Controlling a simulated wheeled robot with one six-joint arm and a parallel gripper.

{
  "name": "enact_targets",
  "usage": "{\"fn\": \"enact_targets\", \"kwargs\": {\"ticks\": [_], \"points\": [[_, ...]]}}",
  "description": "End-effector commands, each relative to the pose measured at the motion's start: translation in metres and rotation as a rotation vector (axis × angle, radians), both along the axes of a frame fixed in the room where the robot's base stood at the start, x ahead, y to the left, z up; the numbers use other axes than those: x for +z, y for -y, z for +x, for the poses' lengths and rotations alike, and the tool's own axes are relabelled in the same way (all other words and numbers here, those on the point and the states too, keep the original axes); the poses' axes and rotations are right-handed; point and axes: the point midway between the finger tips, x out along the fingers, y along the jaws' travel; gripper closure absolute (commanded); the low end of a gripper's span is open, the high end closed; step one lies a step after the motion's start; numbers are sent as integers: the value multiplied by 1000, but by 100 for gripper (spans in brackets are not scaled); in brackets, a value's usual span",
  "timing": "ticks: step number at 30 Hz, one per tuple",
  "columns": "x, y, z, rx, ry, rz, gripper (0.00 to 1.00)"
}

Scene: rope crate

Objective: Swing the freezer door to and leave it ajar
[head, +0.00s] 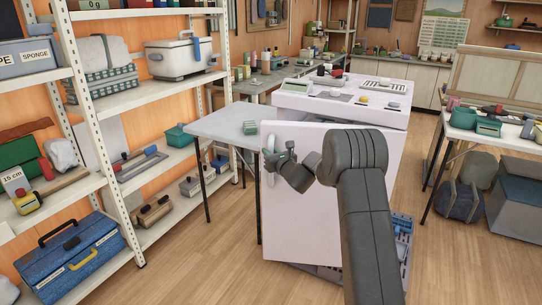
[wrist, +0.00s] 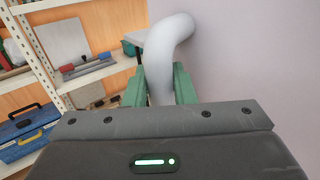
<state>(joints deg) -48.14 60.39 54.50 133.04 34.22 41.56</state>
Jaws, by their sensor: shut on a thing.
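The freezer (head: 390,116) is a white cabinet in the middle of the head view, with small items on its top. Its door (head: 310,222) is a tall, plain white panel standing in front of the cabinet. The door looks open, but how wide I cannot tell. A pale curved handle (head: 270,172) runs along the door's left edge. My gripper (head: 273,157) is at this handle. In the wrist view, the green fingers of my gripper (wrist: 160,88) are shut on the handle (wrist: 168,42), one on each side. My arm hides part of the door's right side.
A grey side table (head: 222,127) with a small green item stands left of the door. White shelving (head: 115,188) with boxes and tools lines the left. A cluttered table (head: 488,138) stands at right. Floor (head: 195,268) is clear at front left.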

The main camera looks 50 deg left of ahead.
Motion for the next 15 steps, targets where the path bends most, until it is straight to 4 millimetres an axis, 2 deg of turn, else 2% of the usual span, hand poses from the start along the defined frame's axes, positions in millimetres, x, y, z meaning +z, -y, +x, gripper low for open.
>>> {"fn": "enact_targets", "kwargs": {"ticks": [6, 7, 9, 10, 15], "points": [[-1, -1, -3, 5, 1, -1, 100], [-1, -1, -3, 5, 1, -1, 75], [-1, -1, -2, 4, 1, -1, 61], [-1, -1, -2, 4, 1, 0, 57], [0, 0, -1, 2, 1, 0, 57]]}}
